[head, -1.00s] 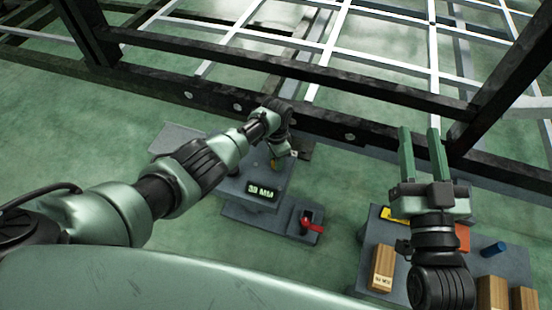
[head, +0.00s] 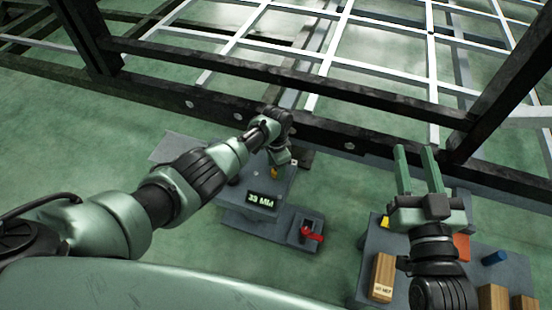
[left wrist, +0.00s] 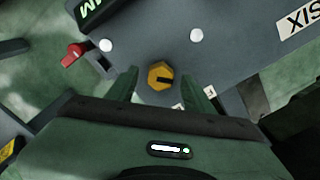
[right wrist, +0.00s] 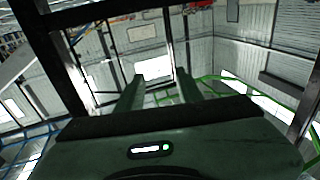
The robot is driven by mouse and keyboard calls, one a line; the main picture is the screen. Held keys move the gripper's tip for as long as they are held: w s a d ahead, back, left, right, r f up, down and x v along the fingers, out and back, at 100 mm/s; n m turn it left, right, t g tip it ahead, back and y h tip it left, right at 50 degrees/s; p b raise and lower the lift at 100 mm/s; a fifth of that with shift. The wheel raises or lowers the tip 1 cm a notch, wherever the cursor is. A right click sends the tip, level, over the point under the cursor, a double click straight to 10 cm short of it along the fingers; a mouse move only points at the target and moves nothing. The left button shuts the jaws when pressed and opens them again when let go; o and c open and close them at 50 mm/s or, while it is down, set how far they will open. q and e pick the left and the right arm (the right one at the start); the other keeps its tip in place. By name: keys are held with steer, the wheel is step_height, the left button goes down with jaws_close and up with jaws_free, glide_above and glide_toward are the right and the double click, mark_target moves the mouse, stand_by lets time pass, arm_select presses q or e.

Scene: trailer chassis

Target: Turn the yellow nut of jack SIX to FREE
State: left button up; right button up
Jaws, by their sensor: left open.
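The yellow hex nut (left wrist: 160,76) with a dark slot or mark sits on the grey jack (left wrist: 228,62) in the left wrist view. The upside-down label SIX (left wrist: 302,18) is on the jack's plate. My left gripper (left wrist: 165,84) is open, its fingers on either side of the nut; I cannot tell whether they touch it. In the head view my left gripper (head: 277,168) is over the jack (head: 232,195), mostly hiding the nut. A display (head: 263,199) with green characters stands on the jack. My right gripper (head: 415,150) is open and empty, away from the jack.
A red lever (head: 311,234) is on the jack's lower right part. The dark chassis beam (head: 320,132) crosses just behind my left gripper. A grey table (head: 345,303) at lower right holds wooden blocks (head: 382,275), a blue cylinder (head: 494,257) and an orange piece (head: 461,245).

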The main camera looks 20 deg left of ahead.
arm_select(q)
step_height(320, 180, up, 4)
steer(key=shift+f+p, duration=0.15)
steer(key=shift+p, duration=0.95)
step_height(320, 180, up, 3)
steer(key=shift+r+p, duration=0.2)
steer(key=shift+p, duration=0.7)
arm_select(e)
steer(key=s+d+f+g+h, duration=0.1)
steer(key=s+d+f+g, duration=0.1)
steer(key=s+f+g, duration=0.3)
steer(key=s+d+f+g+h, duration=0.2)
steer(key=s+f+g, duration=0.3)
steer(key=f, duration=0.6)
steer(key=shift+s+d+m+g+h, duration=0.35)
steer(key=shift+d+g, duration=0.15)
steer(key=shift+d, duration=0.1)
steer(key=shift+f, duration=0.1)
